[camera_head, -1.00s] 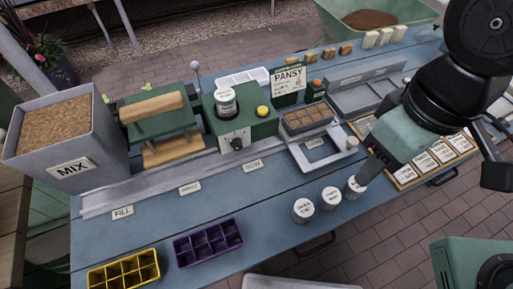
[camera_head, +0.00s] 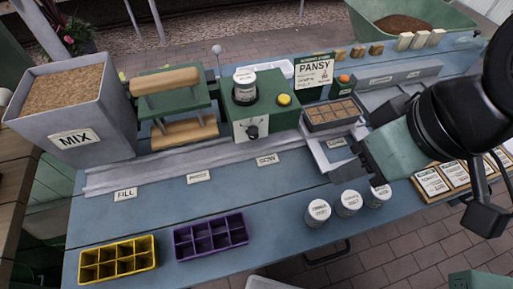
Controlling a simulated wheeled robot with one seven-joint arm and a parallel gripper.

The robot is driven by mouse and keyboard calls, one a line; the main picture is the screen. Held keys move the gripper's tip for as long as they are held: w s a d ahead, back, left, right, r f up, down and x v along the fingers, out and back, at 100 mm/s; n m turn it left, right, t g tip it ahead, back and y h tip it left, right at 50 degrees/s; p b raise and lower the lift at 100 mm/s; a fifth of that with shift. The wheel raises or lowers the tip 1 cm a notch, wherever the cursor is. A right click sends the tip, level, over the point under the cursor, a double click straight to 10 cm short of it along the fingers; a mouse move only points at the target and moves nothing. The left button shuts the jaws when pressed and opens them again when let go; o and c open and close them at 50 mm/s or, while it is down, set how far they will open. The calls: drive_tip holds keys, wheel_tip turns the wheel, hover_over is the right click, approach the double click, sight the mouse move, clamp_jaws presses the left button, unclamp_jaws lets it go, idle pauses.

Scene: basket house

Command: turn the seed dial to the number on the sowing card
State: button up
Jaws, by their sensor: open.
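The seed dial (camera_head: 252,133) is a small dark knob on a pale plate on the front of the green sowing unit (camera_head: 272,117). Its setting is too small to read. The sowing card (camera_head: 316,72) stands behind to the right and reads PANSY; its smaller print, including any number, is not legible. My gripper (camera_head: 355,178) is at the right, near the front of the loading stand and above the white canisters, well apart from the dial. It holds nothing that I can see; its fingers are partly hidden.
Several white canisters (camera_head: 348,203) stand at the front edge. A filled tray (camera_head: 332,115) lies right of the unit. Yellow (camera_head: 118,261) and purple (camera_head: 210,236) trays lie front left. The bench front centre is clear.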

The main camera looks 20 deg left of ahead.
drive_tip(key=a+f+t+y+b, duration=0.35)
drive_tip(key=a+f+b, duration=0.25)
drive_tip(key=a+b, duration=0.35)
drive_tip(key=m+t+y+b, duration=0.25)
drive_tip(key=t+b, duration=0.75)
drive_tip(key=b, duration=1.5)
approach(254, 136)
drive_tip(key=x, duration=0.8)
drive_tip(key=shift+w, duration=0.15)
drive_tip(key=c, duration=1)
